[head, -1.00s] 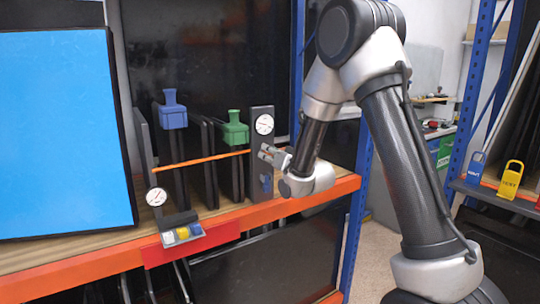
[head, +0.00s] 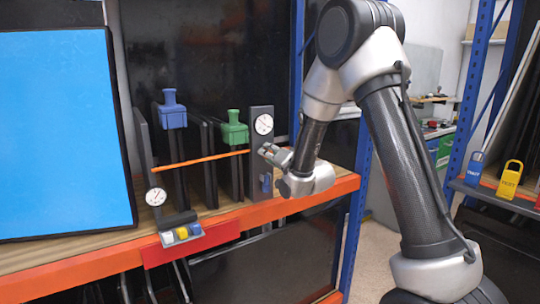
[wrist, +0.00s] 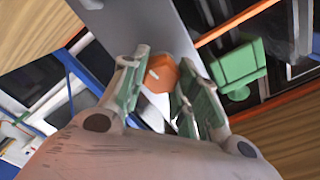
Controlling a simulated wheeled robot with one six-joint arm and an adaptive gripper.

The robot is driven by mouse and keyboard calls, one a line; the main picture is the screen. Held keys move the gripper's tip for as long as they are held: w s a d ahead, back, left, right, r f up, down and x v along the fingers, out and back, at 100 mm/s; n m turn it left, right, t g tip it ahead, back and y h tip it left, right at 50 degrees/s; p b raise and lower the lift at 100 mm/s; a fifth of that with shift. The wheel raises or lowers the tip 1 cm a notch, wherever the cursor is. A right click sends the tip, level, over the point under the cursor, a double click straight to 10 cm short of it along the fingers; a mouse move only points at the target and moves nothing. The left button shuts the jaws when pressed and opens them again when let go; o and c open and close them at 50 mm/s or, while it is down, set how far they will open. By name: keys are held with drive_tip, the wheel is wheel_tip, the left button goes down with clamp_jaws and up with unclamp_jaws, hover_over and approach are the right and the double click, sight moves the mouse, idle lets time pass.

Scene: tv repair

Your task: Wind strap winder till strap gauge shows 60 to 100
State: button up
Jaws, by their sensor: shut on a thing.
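The strap winder shows in the wrist view as an orange knob (wrist: 163,73) on a grey upright, between the green-padded fingers of my gripper (wrist: 160,88). My gripper is shut on it. In the head view my gripper (head: 268,152) is at the right upright (head: 261,187), just below a round white dial (head: 263,124), and hides the winder. An orange strap (head: 200,160) runs from this upright to the left one, across the front of the dark panels. A second white dial (head: 156,197) sits low at the left. Neither dial's reading is legible; which is the strap gauge is unclear.
A blue clamp block (head: 173,115) and a green one (head: 234,133) stand above the dark panels. A large blue-screened panel (head: 65,135) fills the left. White, yellow and blue buttons (head: 181,233) sit at the shelf edge. Padlock-shaped tags (head: 510,181) stand at the right.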

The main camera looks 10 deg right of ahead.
drive_tip(key=o, duration=1)
drive_tip(key=shift+s, duration=0.1)
drive_tip(key=v, duration=0.7)
drive_tip(key=shift+s, duration=0.15)
